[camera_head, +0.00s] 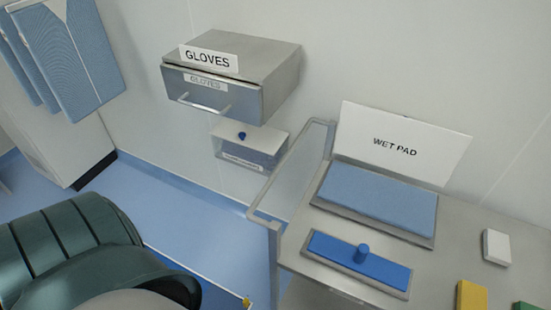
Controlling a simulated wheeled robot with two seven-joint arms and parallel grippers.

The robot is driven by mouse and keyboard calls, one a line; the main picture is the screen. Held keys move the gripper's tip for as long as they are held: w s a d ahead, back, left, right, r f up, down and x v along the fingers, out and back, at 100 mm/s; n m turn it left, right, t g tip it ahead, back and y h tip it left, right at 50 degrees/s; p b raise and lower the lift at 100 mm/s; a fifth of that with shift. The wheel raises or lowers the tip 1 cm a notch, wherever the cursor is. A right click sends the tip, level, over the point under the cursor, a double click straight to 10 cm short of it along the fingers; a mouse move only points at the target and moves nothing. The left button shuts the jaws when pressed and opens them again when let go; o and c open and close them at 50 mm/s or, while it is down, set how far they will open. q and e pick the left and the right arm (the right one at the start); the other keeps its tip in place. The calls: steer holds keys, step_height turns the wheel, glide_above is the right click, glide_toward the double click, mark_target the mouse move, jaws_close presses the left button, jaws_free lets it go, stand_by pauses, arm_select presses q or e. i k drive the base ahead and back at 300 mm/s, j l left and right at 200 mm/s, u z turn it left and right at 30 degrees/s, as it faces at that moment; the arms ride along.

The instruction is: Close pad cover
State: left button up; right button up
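A white panel labelled WET PAD (404,144) stands tilted up behind a light blue pad (378,198). The panel looks like the raised pad cover; its hinge is not clearly visible. The pad lies uncovered in a shallow grey tray (425,241) on the grey table. In front of it lies a darker blue flat piece with a round knob (362,253), on a grey base. Neither of my grippers is in the head view.
A grey GLOVES box (236,75) and a small clear-fronted box (250,147) are on the wall. A metal rail (290,172) borders the table's left side. White (497,247) and yellow (471,295) blocks lie at the right. Blue garments (70,55) hang far left.

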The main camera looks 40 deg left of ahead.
mark_target(425, 153)
steer(key=j, duration=0.45)
steer(key=k+j, duration=0.15)
steer(key=j, duration=0.75)
steer(key=k+j, duration=0.15)
steer(key=j, duration=0.3)
steer(key=z, duration=0.05)
